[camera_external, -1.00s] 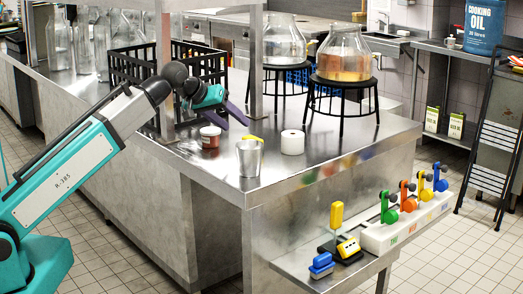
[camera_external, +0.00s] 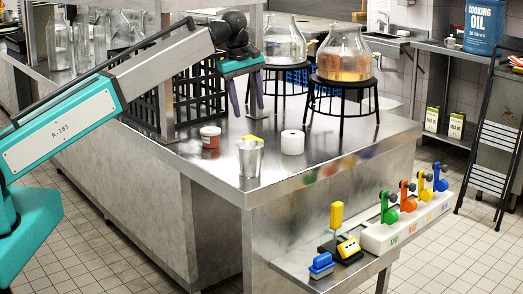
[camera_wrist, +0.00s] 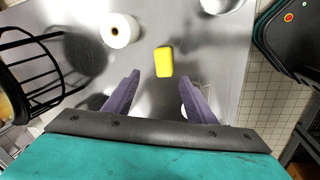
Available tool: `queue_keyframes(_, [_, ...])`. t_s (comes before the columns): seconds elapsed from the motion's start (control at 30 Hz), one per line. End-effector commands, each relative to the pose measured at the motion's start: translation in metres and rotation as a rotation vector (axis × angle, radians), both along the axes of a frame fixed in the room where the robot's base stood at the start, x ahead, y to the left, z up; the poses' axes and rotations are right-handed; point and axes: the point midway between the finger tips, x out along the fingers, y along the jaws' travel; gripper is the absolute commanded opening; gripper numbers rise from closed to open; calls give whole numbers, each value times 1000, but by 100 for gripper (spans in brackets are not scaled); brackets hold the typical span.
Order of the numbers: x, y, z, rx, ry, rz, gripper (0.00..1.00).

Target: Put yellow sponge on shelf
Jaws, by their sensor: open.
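The yellow sponge (camera_wrist: 164,61) lies on the steel counter, just ahead of my fingertips in the wrist view. In the external view a bit of the sponge (camera_external: 252,138) shows behind the rim of a metal cup (camera_external: 250,159), which hides the rest. My gripper (camera_external: 249,111) points down with its purple fingers apart and empty, above and behind the sponge. In the wrist view my gripper (camera_wrist: 160,78) is open. A low steel shelf (camera_external: 297,259) juts from the front of the counter; which shelf the task names is not clear.
A white roll (camera_external: 293,142) and a red jar (camera_external: 210,137) stand near the cup. Large glass jars (camera_external: 343,55) on black stands are at the back right. A black crate (camera_external: 195,95) stands behind.

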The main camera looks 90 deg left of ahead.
Motion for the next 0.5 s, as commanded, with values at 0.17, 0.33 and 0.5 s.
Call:
queue_keyframes(0.17, [8, 8, 19, -93, 63, 141, 51])
queue_keyframes(0.33, [10, 10, 23, -144, 106, 233, 51])
queue_keyframes(0.5, [9, 10, 21, -159, 121, 265, 51])
